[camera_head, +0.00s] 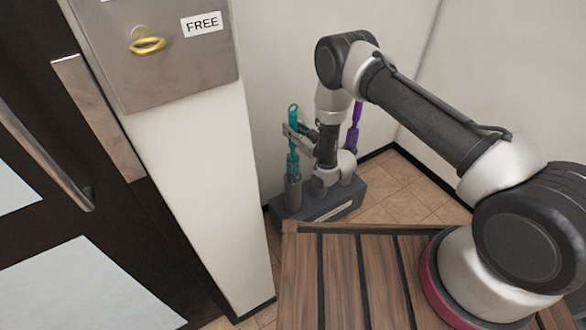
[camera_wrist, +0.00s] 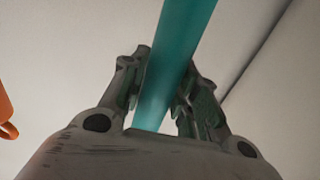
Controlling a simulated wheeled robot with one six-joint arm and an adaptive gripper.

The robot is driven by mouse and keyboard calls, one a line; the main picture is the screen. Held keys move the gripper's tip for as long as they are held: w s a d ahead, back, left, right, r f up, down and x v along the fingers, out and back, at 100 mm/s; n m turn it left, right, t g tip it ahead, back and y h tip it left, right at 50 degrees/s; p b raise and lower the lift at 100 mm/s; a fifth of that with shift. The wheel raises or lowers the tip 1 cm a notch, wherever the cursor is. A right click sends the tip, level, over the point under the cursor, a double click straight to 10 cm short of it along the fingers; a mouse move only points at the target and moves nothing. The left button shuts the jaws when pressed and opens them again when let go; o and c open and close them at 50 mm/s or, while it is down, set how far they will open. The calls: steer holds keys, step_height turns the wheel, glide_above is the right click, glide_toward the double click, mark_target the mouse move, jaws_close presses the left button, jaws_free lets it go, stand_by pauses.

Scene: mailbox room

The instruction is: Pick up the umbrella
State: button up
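A teal umbrella (camera_head: 293,165) stands upright at the left end of a dark grey stand (camera_head: 330,208) on the floor by the wall. Its lower end is inside a holder of the stand. My gripper (camera_head: 292,133) is at the umbrella's upper part, below the looped handle. In the wrist view, the teal shaft (camera_wrist: 178,45) runs between the two fingers of my gripper (camera_wrist: 167,85), which appear to press against it from both sides. A purple umbrella (camera_head: 354,128) stands farther right, partly hidden behind my arm.
A wooden slatted surface (camera_head: 345,275) lies in front of the stand. A white wall column (camera_head: 200,190) and a metal panel marked FREE (camera_head: 180,50) are to the left, beside a dark door (camera_head: 60,215). An orange object (camera_wrist: 5,115) shows at the wrist view's left edge.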

jaws_close()
steer(key=shift+r, duration=0.15)
